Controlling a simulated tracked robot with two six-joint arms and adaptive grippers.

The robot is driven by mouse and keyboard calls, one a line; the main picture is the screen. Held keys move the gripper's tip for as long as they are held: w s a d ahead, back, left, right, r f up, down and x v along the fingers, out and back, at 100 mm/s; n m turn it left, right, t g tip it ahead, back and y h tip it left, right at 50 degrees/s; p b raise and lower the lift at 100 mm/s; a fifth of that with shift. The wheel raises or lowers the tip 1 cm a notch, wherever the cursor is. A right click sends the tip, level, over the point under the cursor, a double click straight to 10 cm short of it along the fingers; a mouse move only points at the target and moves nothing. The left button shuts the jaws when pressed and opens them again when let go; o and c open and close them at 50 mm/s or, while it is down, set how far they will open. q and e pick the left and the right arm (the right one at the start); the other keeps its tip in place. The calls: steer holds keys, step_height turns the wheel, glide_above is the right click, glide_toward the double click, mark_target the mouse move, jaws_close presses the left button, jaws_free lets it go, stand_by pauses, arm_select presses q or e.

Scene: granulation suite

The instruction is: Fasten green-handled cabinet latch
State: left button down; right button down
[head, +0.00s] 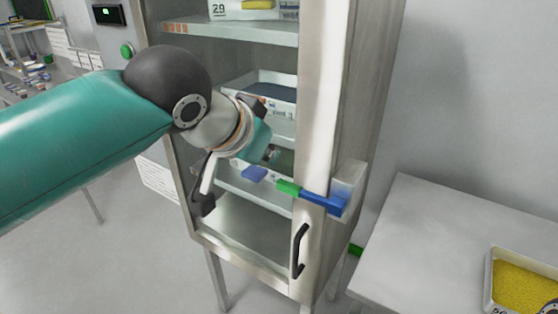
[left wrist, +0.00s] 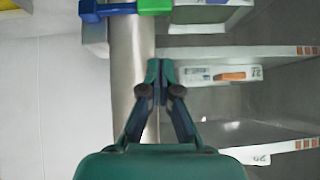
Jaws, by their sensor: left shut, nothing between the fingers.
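The latch has a green handle (head: 289,187) at its left end and a blue bar (head: 325,203) that runs right across the cabinet's pale door post to a metal bracket (head: 349,178). It lies nearly level in the head view. In the left wrist view the green handle (left wrist: 155,6) and blue bar (left wrist: 105,10) show at the top edge, partly cut off. My left gripper (head: 272,155) is above and left of the green handle, apart from it. Its fingers are mostly hidden in the head view. In the left wrist view the gripper (left wrist: 160,70) is shut and empty, before the post.
The cabinet (head: 315,130) has shelves with labelled bins (head: 265,90) behind its front. A black door handle (head: 300,250) is below the latch. A table (head: 420,235) with a tray of yellow granules (head: 488,285) stands at right. Bare wall lies right of the cabinet.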

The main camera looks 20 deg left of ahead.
arm_select(q)
steer(key=shift+v, duration=1.2)
steer(key=shift+w+a, duration=0.1)
steer(key=shift+a, duration=0.1)
steer(key=w+a+f+n+g+y+p, duration=0.15)
steer(key=f+g, duration=0.25)
steer(key=f, duration=1.1)
steer(key=a+f+g+p, duration=0.1)
steer(key=a+f+g, duration=0.25)
steer(key=f, duration=1.15)
steer(key=s+d+f+n+h, duration=0.2)
steer(key=s+f, duration=0.6)
steer(key=f, duration=0.4)
steer(key=s+d+f+n+h+p, duration=0.1)
steer(key=s+d+f+n, duration=0.1)
steer(key=s+d+f, duration=0.3)
steer(key=shift+s+d+f+g+h, duration=0.3)
steer(key=shift+s+f, duration=1.9)
steer(key=shift+f, duration=1.8)
